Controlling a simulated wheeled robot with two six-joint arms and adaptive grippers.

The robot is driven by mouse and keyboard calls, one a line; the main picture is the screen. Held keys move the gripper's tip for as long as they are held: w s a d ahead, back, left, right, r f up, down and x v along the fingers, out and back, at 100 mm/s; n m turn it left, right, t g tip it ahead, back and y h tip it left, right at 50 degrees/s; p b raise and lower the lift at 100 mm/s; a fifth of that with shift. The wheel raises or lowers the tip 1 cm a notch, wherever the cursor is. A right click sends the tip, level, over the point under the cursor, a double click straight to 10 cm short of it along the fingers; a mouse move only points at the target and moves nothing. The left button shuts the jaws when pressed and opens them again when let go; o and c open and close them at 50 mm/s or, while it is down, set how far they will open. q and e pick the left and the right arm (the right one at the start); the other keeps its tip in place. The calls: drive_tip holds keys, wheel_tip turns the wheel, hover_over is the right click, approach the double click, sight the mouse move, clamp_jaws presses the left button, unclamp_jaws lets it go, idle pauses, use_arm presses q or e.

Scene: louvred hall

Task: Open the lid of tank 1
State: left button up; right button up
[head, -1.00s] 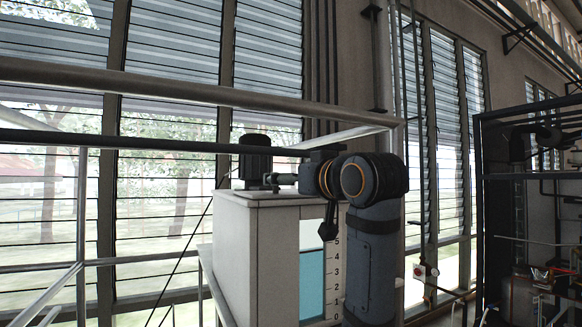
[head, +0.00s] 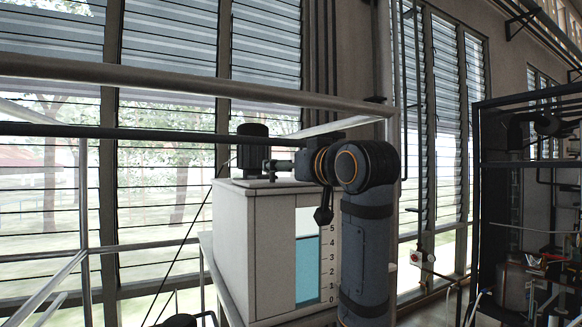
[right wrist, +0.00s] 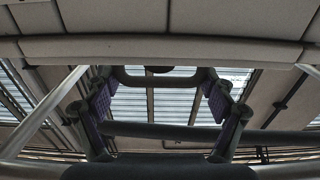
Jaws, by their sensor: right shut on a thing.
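A pale box-shaped tank (head: 225,235) stands near the middle of the head view, with a blue liquid window and a number scale on its front. Its flat lid (head: 232,184) looks level and carries a dark motor (head: 252,148). No tank number is readable. My right arm stands in front of the tank's right side and hides part of it. In the right wrist view my right gripper (right wrist: 160,98) has its purple-padded fingers apart, at the two ends of a dark handle-like bar (right wrist: 165,76). What the bar joins is unclear. My left gripper is not in view.
A dark frame rack (head: 481,200) with equipment stands at the right. Louvred windows (head: 265,60) line the back wall.

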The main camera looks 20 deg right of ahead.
drive_tip(key=shift+r, duration=0.4)
drive_tip(key=shift+w+r, duration=0.35)
drive_tip(key=shift+r, duration=0.3)
drive_tip(key=shift+w+r, duration=0.35)
drive_tip(key=shift+r, duration=0.25)
drive_tip(key=shift+w+a+r, duration=0.1)
drive_tip(key=shift+w+r, duration=0.85)
drive_tip(key=shift+r, duration=0.25)
drive_tip(key=shift+c, duration=0.3)
drive_tip(key=shift+w+r, duration=0.1)
drive_tip(key=shift+w, duration=0.05)
clamp_jaws()
drive_tip(key=shift+c, duration=0.5)
unclamp_jaws()
drive_tip(key=shift+w+f, duration=0.2)
drive_tip(key=shift+w, duration=0.25)
drive_tip(key=shift+o, duration=1.2)
drive_tip(key=o, duration=0.7)
drive_tip(key=shift+s, duration=0.15)
drive_tip(key=o, duration=0.6)
